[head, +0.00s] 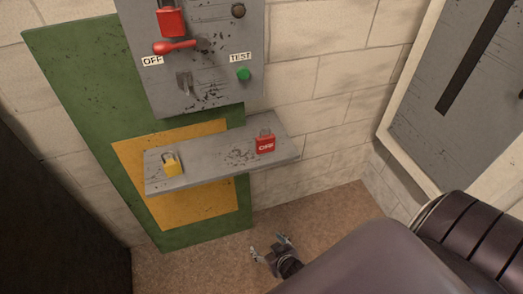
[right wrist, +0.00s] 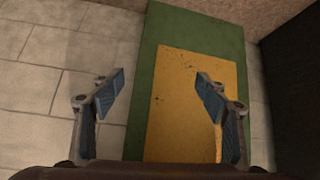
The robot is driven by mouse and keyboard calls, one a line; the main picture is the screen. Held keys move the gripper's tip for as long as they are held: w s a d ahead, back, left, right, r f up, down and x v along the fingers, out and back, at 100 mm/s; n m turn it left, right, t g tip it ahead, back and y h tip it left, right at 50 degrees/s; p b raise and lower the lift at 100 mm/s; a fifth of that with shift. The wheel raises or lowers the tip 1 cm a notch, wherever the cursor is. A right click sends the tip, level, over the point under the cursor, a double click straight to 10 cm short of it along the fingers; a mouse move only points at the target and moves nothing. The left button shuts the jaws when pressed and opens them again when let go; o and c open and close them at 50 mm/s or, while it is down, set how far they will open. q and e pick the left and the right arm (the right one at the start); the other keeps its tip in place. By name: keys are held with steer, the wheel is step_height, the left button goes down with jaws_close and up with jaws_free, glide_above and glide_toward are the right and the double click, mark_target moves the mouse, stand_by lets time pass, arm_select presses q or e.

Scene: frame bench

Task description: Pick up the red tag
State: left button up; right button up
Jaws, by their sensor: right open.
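A red tag (head: 265,145) with white lettering and a grey loop at its top stands on the right part of the grey shelf (head: 210,166). My right gripper (head: 268,245) is open and empty. In the head view it appears below the shelf, over the brown floor, apart from the tag. In the right wrist view the open fingers (right wrist: 161,82) frame the green and yellow wall panels, and the tag does not show. My left gripper is not in view.
A yellow padlock (head: 171,165) is on the shelf's left part. Above hangs a grey switch box (head: 205,75) with a red handle (head: 175,46), a red padlock (head: 171,20) and a green button (head: 243,74). A grey panel (head: 450,120) is at right.

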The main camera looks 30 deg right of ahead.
steer(key=w+d+r+m+t+h+b, duration=0.1)
steer(key=w+d+r+t, duration=0.1)
steer(key=w+d+r, duration=0.3)
steer(key=w+d+r+m+t+h+b, duration=0.15)
steer(key=w+r, duration=0.25)
steer(key=r, duration=0.4)
steer(key=t+h, duration=0.2)
steer(key=t, duration=0.2)
glide_toward(267, 144)
steer(key=w+d, duration=0.1)
steer(key=w+d+f, duration=0.1)
steer(key=d, duration=0.1)
steer(key=shift+f+m+g+b, duration=0.1)
steer(key=shift+m+g+b, duration=0.15)
steer(key=shift+m+b, duration=0.1)
steer(key=shift+n+t+y, duration=0.4)
steer(key=shift+t+y, duration=0.15)
steer(key=shift+t, duration=0.15)
steer(key=x, duration=0.3)
steer(key=a+x, duration=0.1)
steer(key=x, duration=0.4)
steer(key=shift+w+a+r+p, duration=0.2)
steer(key=shift+w+a+p, duration=0.2)
steer(key=shift+w, duration=0.1)
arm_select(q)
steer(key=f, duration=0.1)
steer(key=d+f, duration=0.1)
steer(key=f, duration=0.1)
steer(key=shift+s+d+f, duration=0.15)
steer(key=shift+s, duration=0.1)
